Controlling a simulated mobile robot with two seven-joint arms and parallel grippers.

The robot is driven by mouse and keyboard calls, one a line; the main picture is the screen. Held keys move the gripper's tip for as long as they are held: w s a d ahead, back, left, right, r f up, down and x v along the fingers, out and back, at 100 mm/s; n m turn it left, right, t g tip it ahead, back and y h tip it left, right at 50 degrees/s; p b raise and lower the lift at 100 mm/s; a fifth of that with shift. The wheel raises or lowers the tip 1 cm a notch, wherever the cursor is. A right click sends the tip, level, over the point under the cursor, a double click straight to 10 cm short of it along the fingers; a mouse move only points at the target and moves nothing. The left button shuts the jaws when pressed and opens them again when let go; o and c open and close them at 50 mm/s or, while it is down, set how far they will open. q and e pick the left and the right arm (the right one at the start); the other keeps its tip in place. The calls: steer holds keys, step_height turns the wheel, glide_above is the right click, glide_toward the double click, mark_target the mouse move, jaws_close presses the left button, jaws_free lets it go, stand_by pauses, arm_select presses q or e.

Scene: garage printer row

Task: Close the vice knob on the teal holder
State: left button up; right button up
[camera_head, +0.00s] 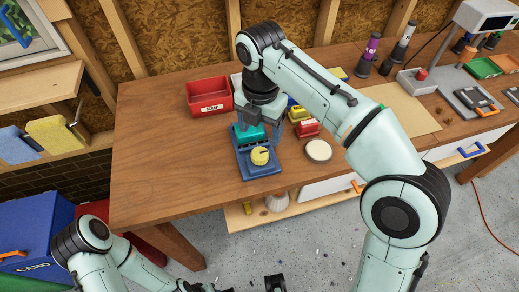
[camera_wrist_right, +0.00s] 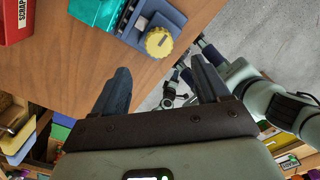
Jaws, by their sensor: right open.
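The teal holder (camera_head: 248,137) sits on a blue vice base (camera_head: 262,171) near the front of the bench. The round yellow knob (camera_head: 260,156) is on the vice's front part, with a dark mark on top. In the right wrist view the knob (camera_wrist_right: 159,42) and part of the teal holder (camera_wrist_right: 97,10) show beyond the fingers. My right gripper (camera_head: 260,120) is open and empty above the vice, its fingers apart and not around the knob. In the head view it partly hides the holder. My left gripper (camera_head: 274,284) is cut off at the bottom edge; its jaws are unclear.
A red scrap bin (camera_head: 209,96) stands left behind the vice. Small yellow and red boxes (camera_head: 307,127) and a round white-topped item (camera_head: 319,150) are to its right. The bench (camera_head: 155,150) is clear to the left. The bench's front edge is close to the vice.

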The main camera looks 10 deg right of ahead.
mark_target(260, 152)
step_height(260, 152, down, 8)
steer(key=shift+w+f+b, duration=0.1)
steer(key=shift+b, duration=0.95)
steer(key=shift+f, duration=0.55)
steer(key=c, duration=1)
